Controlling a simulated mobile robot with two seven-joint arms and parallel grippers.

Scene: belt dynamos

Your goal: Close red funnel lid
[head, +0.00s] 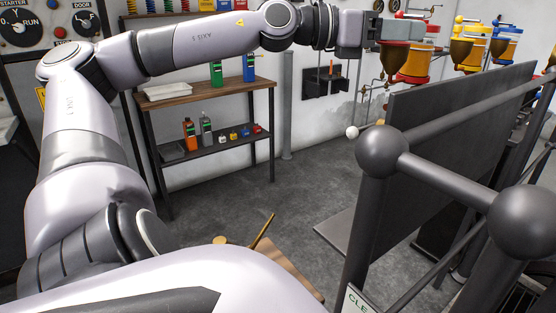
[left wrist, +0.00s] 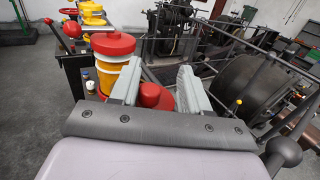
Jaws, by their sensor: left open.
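My left gripper (head: 402,29) reaches from the left to the red and yellow canister (head: 418,66) at the back right, beside a brass funnel (head: 394,56). In the left wrist view its two fingers (left wrist: 159,70) are apart. A round red knob-like part (left wrist: 151,95) shows low between them; I cannot tell whether they touch it or whether it belongs to the funnel lid. The canister (left wrist: 108,75) stands just left of the fingers with a flat red top (left wrist: 113,44). The lid's angle cannot be made out. My right gripper is not in view.
Yellow (head: 470,54) and blue (head: 503,46) canisters stand farther right. A dark panel (head: 450,110) and railing with ball ends (head: 382,152) fill the right foreground. A shelf (head: 205,92) with bottles stands at the back left. A red ball-topped lever (left wrist: 72,29) is left of the canister.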

